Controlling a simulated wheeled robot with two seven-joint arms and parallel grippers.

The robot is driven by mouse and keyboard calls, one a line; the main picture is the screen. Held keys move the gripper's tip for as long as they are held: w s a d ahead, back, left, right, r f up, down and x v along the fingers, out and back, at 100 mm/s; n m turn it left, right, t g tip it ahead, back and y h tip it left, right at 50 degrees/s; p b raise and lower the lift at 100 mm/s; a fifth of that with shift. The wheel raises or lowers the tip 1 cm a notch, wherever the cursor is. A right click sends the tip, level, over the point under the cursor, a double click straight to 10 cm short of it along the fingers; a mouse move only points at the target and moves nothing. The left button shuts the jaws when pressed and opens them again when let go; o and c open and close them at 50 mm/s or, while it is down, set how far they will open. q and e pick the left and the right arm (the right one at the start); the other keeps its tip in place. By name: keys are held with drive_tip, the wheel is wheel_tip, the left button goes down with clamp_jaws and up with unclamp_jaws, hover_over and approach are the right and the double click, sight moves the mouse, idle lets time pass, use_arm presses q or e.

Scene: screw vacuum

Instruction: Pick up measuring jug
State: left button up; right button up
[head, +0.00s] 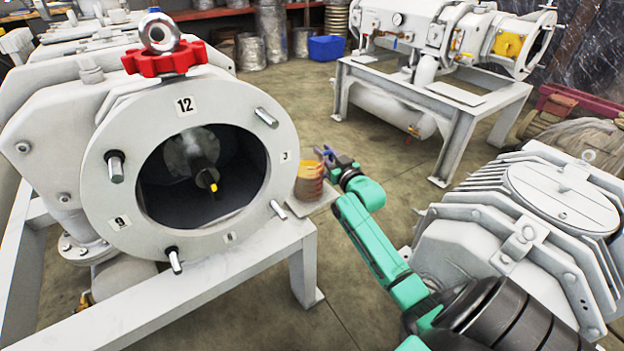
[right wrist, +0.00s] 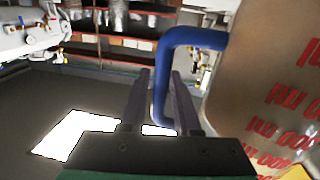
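The measuring jug (head: 308,184) stands on a small light plate beside the large round flange in the head view, with brownish orange showing through it. In the right wrist view the jug (right wrist: 265,85) fills the right side, with red markings and a blue handle (right wrist: 186,36). My right gripper (head: 333,160) is at the handle side of the jug. In the right wrist view its two dark fingers (right wrist: 161,88) stand on either side of the handle's upright part, with small gaps visible. My left gripper is not in view.
A large grey machine with an open round flange (head: 110,205) stands close on the left of the jug. A finned grey machine (head: 540,220) is at the right. A pump on a grey frame (head: 460,105) and a blue bin (head: 326,48) stand behind. The floor between is clear.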

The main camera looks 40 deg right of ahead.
clamp_jaws()
idle(1.4)
